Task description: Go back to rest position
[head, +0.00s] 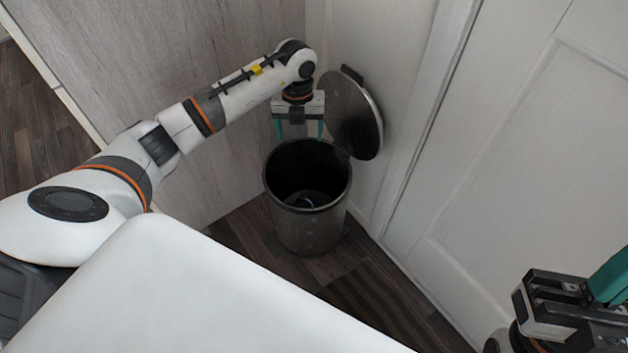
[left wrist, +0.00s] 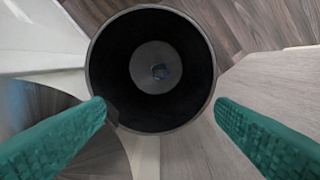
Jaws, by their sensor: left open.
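My left gripper (head: 299,130) is open and empty, pointing down above the back rim of a dark metal trash bin (head: 307,228). Its two green fingers are spread wide apart in the left wrist view (left wrist: 160,118), with the bin's round opening between and beyond them. A small dark bluish object (left wrist: 160,71) lies at the bottom of the bin; I cannot tell what it is. My right gripper (head: 607,283) is partly in view at the lower right, with one green finger showing; the rest is cut off by the picture edge.
The bin's round lid (head: 352,115) stands open, close to the right of my left gripper. A grey wood panel (head: 225,165) is behind the left arm. A white panelled door (head: 530,150) is on the right. Dark wood floor (head: 365,290) lies in front of the bin.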

